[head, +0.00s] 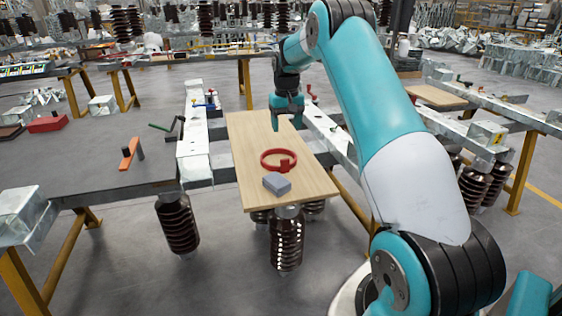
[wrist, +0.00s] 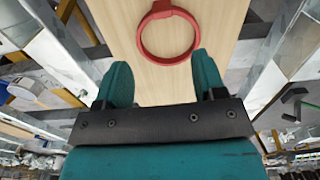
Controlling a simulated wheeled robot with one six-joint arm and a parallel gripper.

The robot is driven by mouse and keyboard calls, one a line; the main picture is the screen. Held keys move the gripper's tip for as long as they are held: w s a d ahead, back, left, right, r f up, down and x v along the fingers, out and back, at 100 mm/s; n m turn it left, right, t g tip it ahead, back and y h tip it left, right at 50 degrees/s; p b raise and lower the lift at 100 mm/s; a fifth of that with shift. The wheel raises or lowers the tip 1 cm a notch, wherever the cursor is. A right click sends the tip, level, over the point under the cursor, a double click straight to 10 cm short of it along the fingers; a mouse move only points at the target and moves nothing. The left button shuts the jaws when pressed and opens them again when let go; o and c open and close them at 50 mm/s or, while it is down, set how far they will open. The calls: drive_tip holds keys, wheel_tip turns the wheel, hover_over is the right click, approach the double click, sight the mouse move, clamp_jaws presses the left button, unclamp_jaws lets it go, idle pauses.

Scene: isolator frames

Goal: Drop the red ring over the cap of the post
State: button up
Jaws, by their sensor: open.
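The red ring (head: 287,165) lies on a light wooden board (head: 247,135), with a small red block-like tab on its rim. It also shows in the wrist view (wrist: 142,42), just beyond the fingertips, with bare wood inside it. My gripper (head: 286,119) is above the board, behind the ring in the head view. In the wrist view my gripper (wrist: 162,78) has its two teal fingers apart and nothing between them. The ring is not held. I cannot tell which thing is the capped post; no post stands inside the ring.
A grey block (head: 277,183) sits on the board close in front of the ring. Brown ribbed insulators (head: 287,245) hang below the board. Metal beams (head: 330,135) flank the board. A dark table (head: 100,155) at left holds an orange tool (head: 129,153).

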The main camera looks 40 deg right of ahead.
sight(285, 160)
wheel_tip(285, 160, down, 13)
drive_tip(key=shift+w+a+f+p, duration=0.1)
drive_tip(key=shift+w+a+p, duration=0.05)
drive_tip(key=shift+p, duration=0.2)
drive_tip(key=shift+c, duration=0.5)
drive_tip(key=c, duration=0.9)
